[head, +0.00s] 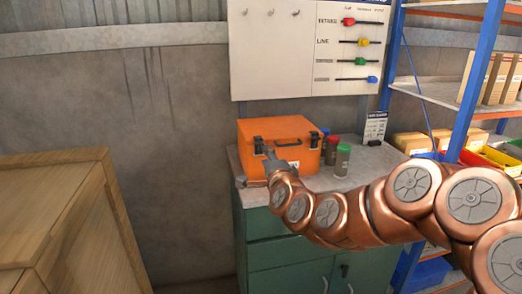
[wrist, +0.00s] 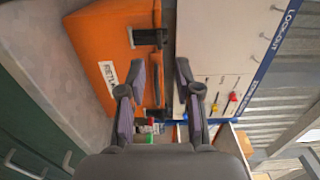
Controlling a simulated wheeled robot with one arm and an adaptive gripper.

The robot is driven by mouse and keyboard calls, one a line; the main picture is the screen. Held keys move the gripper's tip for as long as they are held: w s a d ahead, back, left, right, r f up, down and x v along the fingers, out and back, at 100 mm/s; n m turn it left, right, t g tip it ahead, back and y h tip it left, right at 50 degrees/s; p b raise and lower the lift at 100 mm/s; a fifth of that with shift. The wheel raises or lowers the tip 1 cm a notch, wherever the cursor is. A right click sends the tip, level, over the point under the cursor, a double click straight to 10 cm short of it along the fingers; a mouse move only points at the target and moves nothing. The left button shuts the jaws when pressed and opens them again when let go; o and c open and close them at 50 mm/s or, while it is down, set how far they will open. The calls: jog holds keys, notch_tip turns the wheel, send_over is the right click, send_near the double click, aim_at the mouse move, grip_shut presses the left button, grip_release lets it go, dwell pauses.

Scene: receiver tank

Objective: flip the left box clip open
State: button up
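The orange box (head: 285,128) stands closed on the cabinet top; it also shows turned sideways in the wrist view (wrist: 100,45). Its left clip (head: 258,146) is a dark latch at the lid seam, and it appears as a black bar near the top of the wrist view (wrist: 149,37). The right clip (head: 313,140) is on the same front face. My gripper (head: 268,153) is in front of the box, close to the left clip. In the wrist view its fingers (wrist: 161,70) are spread with nothing between them, and the clip lies beyond the tips.
Several capped canisters (head: 342,160) stand right of the box on the green cabinet (head: 290,250). A lockout board (head: 310,50) hangs behind. A wooden crate (head: 60,210) is at left, and blue-framed shelving (head: 475,80) is at right.

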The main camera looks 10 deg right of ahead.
aim_at(260, 145)
jog(key=shift+w+p, duration=0.75)
jog(key=shift+w, duration=3.1)
grip_shut()
jog(key=shift+f, duration=0.1)
